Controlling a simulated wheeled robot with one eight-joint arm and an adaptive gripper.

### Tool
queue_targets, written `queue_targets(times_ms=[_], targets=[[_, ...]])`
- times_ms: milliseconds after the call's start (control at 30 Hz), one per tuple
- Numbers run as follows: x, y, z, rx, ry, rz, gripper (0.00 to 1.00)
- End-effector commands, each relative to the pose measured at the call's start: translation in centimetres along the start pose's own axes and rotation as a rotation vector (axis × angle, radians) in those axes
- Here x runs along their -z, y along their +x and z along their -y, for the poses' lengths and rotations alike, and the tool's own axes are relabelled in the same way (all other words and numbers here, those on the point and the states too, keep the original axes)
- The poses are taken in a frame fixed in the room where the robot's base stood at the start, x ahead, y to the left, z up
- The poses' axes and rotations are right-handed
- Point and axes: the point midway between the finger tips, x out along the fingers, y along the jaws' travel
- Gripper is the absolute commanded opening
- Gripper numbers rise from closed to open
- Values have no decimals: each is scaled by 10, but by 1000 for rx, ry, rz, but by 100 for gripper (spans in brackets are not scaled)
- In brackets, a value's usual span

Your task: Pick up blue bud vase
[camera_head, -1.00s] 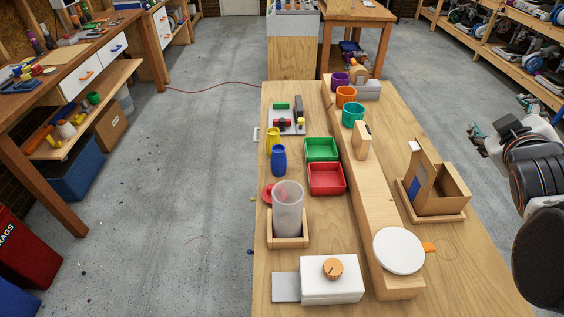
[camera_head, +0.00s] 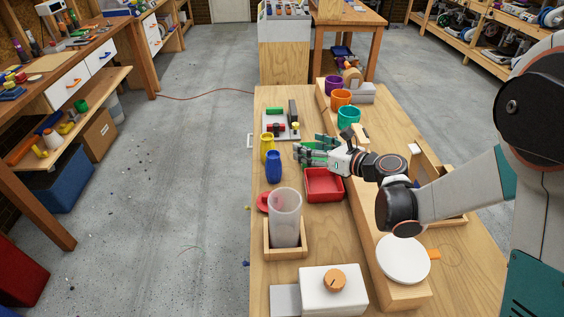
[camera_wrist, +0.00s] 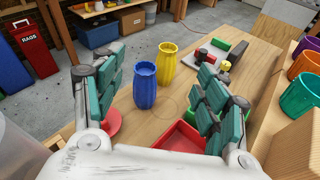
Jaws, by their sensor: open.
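The blue bud vase (camera_head: 273,167) stands upright on the wooden bench near its left edge. It also shows in the wrist view (camera_wrist: 145,85), between the two fingers and beyond them. My gripper (camera_head: 312,150) is open and empty, to the right of the vase and apart from it, with its fingers pointing toward the left side of the bench. In the wrist view its green-padded fingers (camera_wrist: 158,95) are spread wide. A yellow vase (camera_head: 267,147) stands just behind the blue one; it also shows in the wrist view (camera_wrist: 166,66).
A red tray (camera_head: 324,186) lies below my gripper, and the green tray is mostly hidden. A clear cylinder (camera_head: 286,217) stands in a wooden holder in front of the blue vase. A red disc (camera_head: 263,202) lies beside it. Purple, orange and teal pots (camera_head: 348,117) line the raised plank.

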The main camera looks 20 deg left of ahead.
Motion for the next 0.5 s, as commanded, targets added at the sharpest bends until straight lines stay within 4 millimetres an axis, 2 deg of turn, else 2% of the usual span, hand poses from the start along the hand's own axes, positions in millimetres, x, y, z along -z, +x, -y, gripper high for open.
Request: queue_targets(times_ms=[33, 100, 200, 367, 500], targets=[[20, 10, -4, -24, -48, -40, 67], [41, 17, -9, -50, -104, -87, 67], [59, 23, -12, -72, -152, -126, 67], [69, 42, -15, -83, -171, -142, 67], [73, 69, -17, -82, -170, -141, 67]])
